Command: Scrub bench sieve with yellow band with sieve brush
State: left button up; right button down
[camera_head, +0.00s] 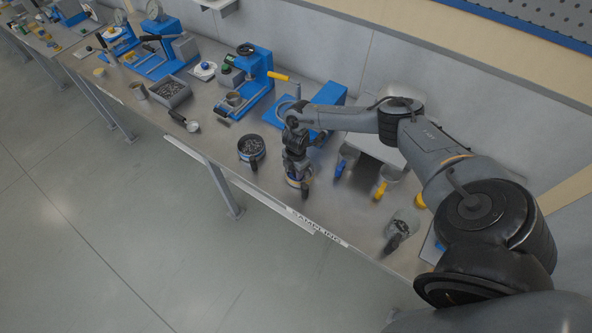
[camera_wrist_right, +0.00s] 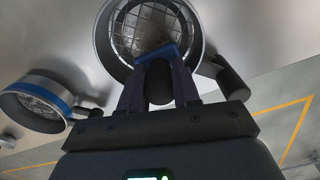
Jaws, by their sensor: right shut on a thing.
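The bench sieve with yellow band (camera_head: 292,184) stands near the front edge of the steel bench, largely hidden by my right gripper (camera_head: 296,172). In the right wrist view, the open sieve (camera_wrist_right: 107,45) shows its wire mesh and a dark side handle (camera_wrist_right: 230,78). My right gripper (camera_wrist_right: 158,88) is shut on the sieve brush (camera_wrist_right: 160,53), which has a blue head and dark grip. The brush head is over the sieve's near rim and mesh; I cannot tell whether its bristles touch the mesh. My left gripper is not in view.
A blue-banded sieve (camera_wrist_right: 40,98) stands close by; it also shows in the head view (camera_head: 251,147). Scoops with blue and yellow handles (camera_head: 380,189) and a clear container (camera_head: 402,226) lie to the right. A blue press (camera_head: 252,84) stands behind. The bench's front edge (camera_head: 318,229) is close.

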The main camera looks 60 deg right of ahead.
jog(key=shift+d+f, duration=0.1)
jog(key=shift+d, duration=0.05)
jog(key=shift+d+b, duration=0.3)
jog(key=shift+d, duration=0.25)
jog(key=shift+s+d, duration=0.1)
jog(key=shift+d, duration=0.5)
jog(key=shift+d+b, duration=0.6)
jog(key=shift+d, duration=0.05)
jog(key=shift+s+d+b, duration=0.1)
jog(key=shift+d+b, duration=0.2)
jog(key=shift+d, duration=0.3)
